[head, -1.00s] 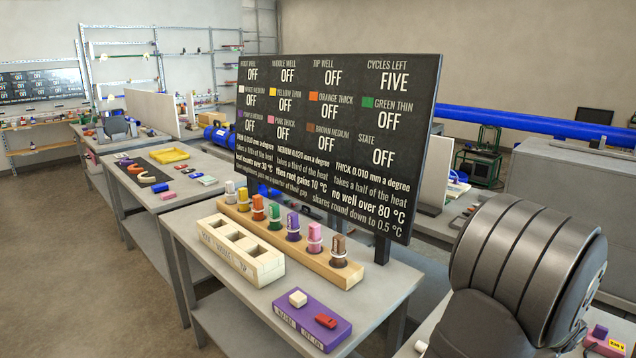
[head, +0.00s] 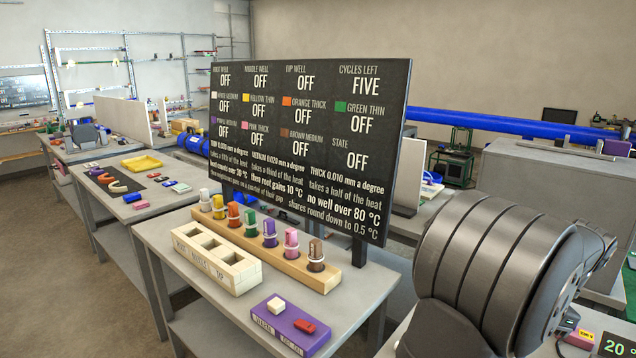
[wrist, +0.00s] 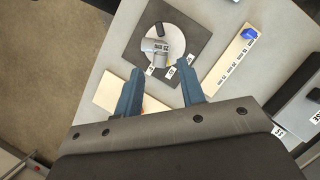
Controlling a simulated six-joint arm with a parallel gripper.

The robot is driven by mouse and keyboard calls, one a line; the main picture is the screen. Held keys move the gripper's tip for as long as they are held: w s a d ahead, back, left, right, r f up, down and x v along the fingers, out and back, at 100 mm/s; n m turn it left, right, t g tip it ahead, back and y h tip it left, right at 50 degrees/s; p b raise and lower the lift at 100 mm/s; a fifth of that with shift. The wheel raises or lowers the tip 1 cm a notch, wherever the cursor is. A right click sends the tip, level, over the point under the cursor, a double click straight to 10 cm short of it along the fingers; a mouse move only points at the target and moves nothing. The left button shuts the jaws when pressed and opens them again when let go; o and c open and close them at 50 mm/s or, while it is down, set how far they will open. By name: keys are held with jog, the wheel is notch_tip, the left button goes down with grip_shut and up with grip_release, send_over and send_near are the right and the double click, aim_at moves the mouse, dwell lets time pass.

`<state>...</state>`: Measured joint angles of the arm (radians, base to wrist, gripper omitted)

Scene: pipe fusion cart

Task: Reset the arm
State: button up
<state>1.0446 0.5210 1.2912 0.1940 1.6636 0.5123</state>
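My gripper (wrist: 162,90) shows in the wrist view. Its two blue-grey fingers are apart, with nothing held between them. Beyond the fingertips, a round pale disc (wrist: 178,62) lies on a dark square mat (wrist: 197,36), with a grey part (wrist: 154,52) and a small black piece on it. In the head view my gripper is out of sight.
In the head view, a table holds a cream three-well block (head: 236,277), a wooden rack (head: 338,276) of several coloured capped pegs, and a purple button box (head: 291,324). A dark board (head: 310,150) stands behind them. In the wrist view, a labelled strip (wrist: 227,66) lies right of the mat.

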jog(key=x, duration=1.7)
jog(key=shift+a, duration=0.15)
jog(key=shift+w+m+t, duration=0.25)
jog(key=shift+m+t, duration=0.1)
jog(key=shift+m, duration=0.5)
jog(key=shift+w+m+t, duration=0.2)
jog(key=shift+m+t, duration=0.15)
jog(key=shift+m, duration=0.5)
jog(key=shift+c, duration=0.2)
